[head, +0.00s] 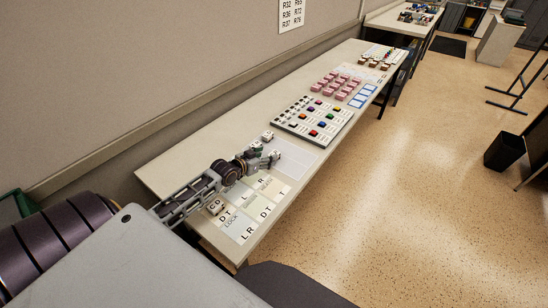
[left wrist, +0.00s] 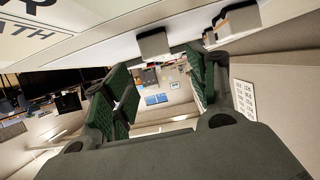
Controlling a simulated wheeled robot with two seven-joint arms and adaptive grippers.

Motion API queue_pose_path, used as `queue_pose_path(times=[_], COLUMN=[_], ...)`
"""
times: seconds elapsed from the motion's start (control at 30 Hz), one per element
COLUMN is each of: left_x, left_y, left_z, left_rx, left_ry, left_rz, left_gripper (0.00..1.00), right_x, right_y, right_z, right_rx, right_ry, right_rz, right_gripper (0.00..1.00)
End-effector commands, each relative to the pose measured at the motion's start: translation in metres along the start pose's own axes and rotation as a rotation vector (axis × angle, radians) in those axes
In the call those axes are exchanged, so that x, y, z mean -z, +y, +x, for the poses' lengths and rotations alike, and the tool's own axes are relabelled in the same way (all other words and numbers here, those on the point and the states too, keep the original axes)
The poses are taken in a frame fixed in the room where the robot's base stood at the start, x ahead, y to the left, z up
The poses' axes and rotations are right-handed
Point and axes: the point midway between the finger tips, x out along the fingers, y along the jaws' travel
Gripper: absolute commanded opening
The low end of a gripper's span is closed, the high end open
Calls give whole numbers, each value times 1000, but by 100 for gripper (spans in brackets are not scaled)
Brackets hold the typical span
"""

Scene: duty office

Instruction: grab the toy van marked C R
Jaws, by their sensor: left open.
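My left gripper (head: 264,157) reaches over the near part of the long table, among small white toy vans. In the left wrist view its two green-padded fingers (left wrist: 160,85) stand wide apart with nothing between them. One white van (head: 267,136) stands just beyond the gripper; others beside the fingers are partly hidden. Another van (head: 215,207), seemingly marked C D, stands on the lettered mat nearer my arm. In the left wrist view a pale block (left wrist: 152,44) and another (left wrist: 237,21) show beyond the fingers. I cannot read C R on any van. My right gripper is out of view.
The lettered mat (head: 244,226) covers the near end of the table (head: 160,172). Beyond it are a board with coloured pieces (head: 313,119), pink blocks (head: 340,86) and blue-framed cards (head: 362,96). A wall runs along the left; open floor lies right.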

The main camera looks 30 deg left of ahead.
Motion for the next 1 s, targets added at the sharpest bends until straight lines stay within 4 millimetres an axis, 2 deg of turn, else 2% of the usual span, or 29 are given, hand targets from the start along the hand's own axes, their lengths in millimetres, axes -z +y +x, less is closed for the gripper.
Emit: queue_pose_path(times=[0.27,0.7,1.0], left_x=[-1,-4,-4], left_y=[0,1,0], left_z=[12,43,52], left_rx=[0,0,0], left_ry=[1,1,1], left_rz=[-1,-1,0], left_gripper=[58,58,58], right_x=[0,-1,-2], right_y=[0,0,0], right_z=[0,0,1], right_rx=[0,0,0], right_ry=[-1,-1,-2], right_rz=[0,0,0], right_gripper=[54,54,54])
